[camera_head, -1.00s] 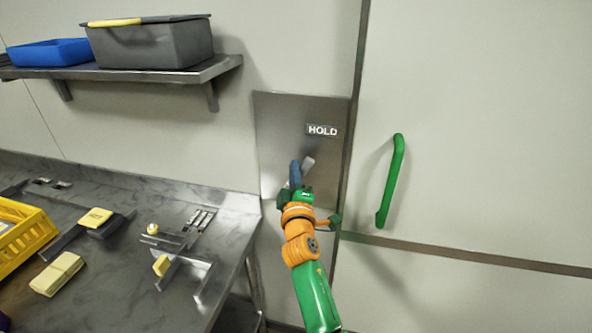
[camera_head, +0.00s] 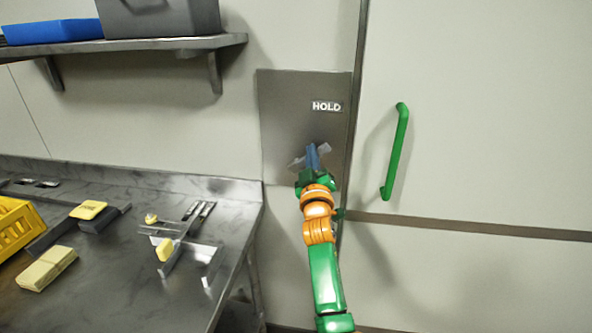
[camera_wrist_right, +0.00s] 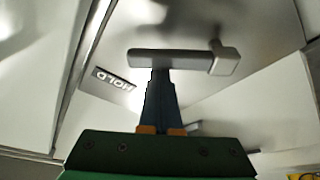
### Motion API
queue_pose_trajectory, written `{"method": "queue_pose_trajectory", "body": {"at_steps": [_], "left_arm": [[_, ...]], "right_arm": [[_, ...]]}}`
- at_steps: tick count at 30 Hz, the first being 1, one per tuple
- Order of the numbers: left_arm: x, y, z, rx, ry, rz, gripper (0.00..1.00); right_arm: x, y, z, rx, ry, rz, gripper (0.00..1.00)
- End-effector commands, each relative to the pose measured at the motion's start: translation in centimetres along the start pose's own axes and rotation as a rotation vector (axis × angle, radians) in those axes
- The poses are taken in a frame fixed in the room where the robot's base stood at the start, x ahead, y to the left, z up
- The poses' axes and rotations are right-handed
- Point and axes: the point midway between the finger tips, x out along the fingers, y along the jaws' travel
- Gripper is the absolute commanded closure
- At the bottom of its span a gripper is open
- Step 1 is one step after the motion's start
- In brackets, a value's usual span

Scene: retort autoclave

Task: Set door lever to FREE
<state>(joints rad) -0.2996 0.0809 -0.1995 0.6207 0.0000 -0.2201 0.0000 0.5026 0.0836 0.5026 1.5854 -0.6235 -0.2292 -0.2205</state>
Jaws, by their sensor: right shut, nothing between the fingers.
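The grey door lever (camera_wrist_right: 170,58) is a bar with a squarish block at its right end in the right wrist view. It is mounted on a metal plate (camera_head: 280,105) beside the door, and in the head view part of the lever (camera_head: 298,163) shows behind my fingers. A label reading HOLD (camera_head: 327,106) is on the plate above it; it also shows in the wrist view (camera_wrist_right: 113,79). My right gripper (camera_head: 313,150) is shut and empty, its blue fingertips (camera_wrist_right: 158,78) at the lever's bar. I cannot tell whether they touch. My left gripper is out of view.
The large pale door (camera_head: 480,120) with a green handle (camera_head: 396,150) is to the right. A metal worktop (camera_head: 110,285) with a yellow crate (camera_head: 15,228) and small parts is at left. A shelf (camera_head: 120,46) with bins hangs above it.

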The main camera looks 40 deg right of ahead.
Motion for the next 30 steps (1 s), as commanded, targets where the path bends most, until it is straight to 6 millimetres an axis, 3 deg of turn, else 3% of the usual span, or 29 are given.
{"method": "queue_pose_trajectory", "body": {"at_steps": [1,12,22,30], "left_arm": [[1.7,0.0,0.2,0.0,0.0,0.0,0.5],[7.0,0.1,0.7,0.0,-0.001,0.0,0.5],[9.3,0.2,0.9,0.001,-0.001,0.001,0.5],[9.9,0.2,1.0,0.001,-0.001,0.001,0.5]], "right_arm": [[-0.1,-0.3,1.3,0.043,-0.001,0.015,1.0],[-0.2,0.3,3.9,0.366,-0.001,0.126,1.0],[-0.7,0.2,5.0,0.573,-0.001,0.199,1.0],[-0.8,0.1,5.5,0.564,-0.002,0.196,1.0]]}}
